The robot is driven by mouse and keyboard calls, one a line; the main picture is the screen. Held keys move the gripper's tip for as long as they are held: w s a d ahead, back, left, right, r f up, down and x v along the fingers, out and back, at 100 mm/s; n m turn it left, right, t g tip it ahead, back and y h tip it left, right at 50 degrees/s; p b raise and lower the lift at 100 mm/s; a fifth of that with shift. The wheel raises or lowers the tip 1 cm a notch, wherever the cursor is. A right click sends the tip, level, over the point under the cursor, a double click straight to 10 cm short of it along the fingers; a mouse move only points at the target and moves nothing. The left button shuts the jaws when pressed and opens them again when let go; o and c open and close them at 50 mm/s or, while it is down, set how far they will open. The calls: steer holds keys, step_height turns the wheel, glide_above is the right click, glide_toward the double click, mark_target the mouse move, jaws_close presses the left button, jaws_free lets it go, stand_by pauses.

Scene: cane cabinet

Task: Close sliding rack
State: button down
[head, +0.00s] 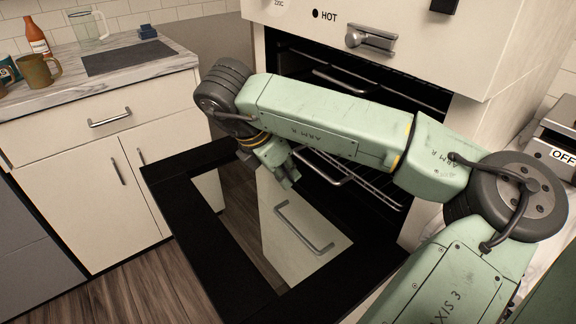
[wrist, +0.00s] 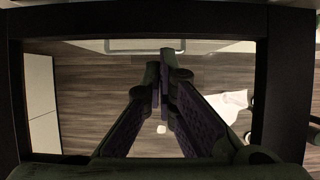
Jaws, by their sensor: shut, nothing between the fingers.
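The oven stands open, with its black-framed glass door (head: 235,262) folded down in front. Inside is a lower wire rack (head: 372,182), whose bent front bar shows just right of my gripper. An upper rack (head: 335,80) sits higher in the oven, partly behind my arm. My gripper (head: 288,180) is shut and empty, pointing down above the open door, beside the lower rack's front. I cannot tell whether it touches the rack. My arm hides part of the oven opening. In the wrist view my shut fingers (wrist: 165,60) show over the door glass, with its dark frame (wrist: 284,85) around.
A white cabinet (head: 85,180) with a marble counter (head: 170,62) stands to the left, holding a bottle (head: 36,38), mugs (head: 38,72) and a glass pitcher (head: 88,30). An oven knob (head: 370,40) is above the opening. Wooden floor (head: 130,290) is clear at lower left.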

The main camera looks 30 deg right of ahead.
steer(key=p+x, duration=0.1)
steer(key=x, duration=0.4)
steer(key=shift+d+f, duration=0.2)
steer(key=shift+f, duration=0.05)
steer(key=d+p, duration=0.2)
steer(key=d, duration=0.1)
steer(key=shift+w+d, duration=0.1)
steer(key=shift+d+p, duration=0.35)
steer(key=shift+d, duration=0.15)
